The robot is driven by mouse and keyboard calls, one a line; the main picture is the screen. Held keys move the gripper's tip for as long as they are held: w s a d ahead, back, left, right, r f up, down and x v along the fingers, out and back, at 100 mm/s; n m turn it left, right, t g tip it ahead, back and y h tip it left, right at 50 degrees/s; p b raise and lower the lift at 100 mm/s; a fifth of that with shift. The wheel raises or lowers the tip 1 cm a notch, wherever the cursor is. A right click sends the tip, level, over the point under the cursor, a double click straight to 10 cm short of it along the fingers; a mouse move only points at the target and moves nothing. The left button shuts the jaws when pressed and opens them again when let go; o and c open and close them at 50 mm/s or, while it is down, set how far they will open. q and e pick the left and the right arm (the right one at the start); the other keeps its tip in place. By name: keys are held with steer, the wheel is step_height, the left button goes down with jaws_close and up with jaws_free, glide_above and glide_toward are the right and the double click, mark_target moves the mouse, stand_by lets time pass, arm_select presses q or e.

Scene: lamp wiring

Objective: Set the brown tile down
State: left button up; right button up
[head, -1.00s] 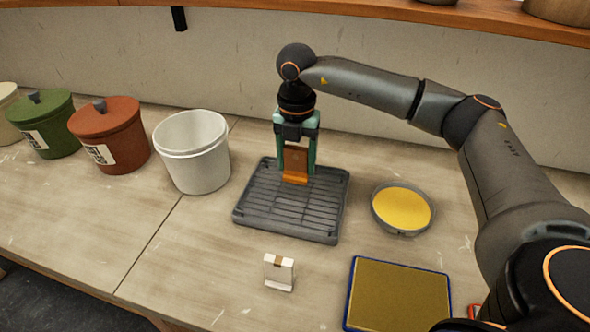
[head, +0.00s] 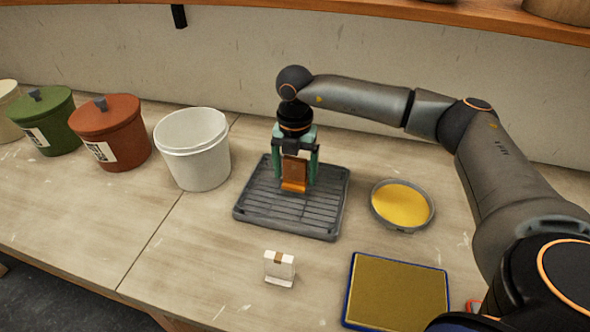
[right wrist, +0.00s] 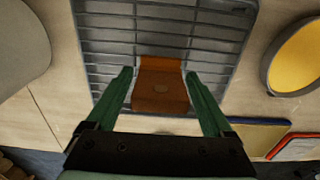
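The brown tile (head: 294,174) stands on the dark grey slatted rack (head: 255,205), near its middle. It is orange-brown with a bent foot at its lower end. My right gripper (head: 297,183) is around the tile, pointing down. In the right wrist view the tile (right wrist: 160,88) lies between the two green fingers of the gripper (right wrist: 158,80), with a gap on each side, so the fingers are open and apart from it. My left gripper is not in view.
A white bucket (head: 195,160) stands left of the rack. A bowl of yellow material (head: 402,205) is to the right. A small white holder (head: 279,268) and a blue-edged gold pad (head: 397,292) lie in front. Lidded red (head: 110,135) and green (head: 45,122) pots stand far left.

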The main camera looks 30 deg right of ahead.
steer(key=shift+o, duration=0.4)
steer(key=shift+r, duration=0.15)
step_height(320, 180, up, 12)
steer(key=shift+r+b, duration=0.1)
steer(key=shift+b, duration=0.3)
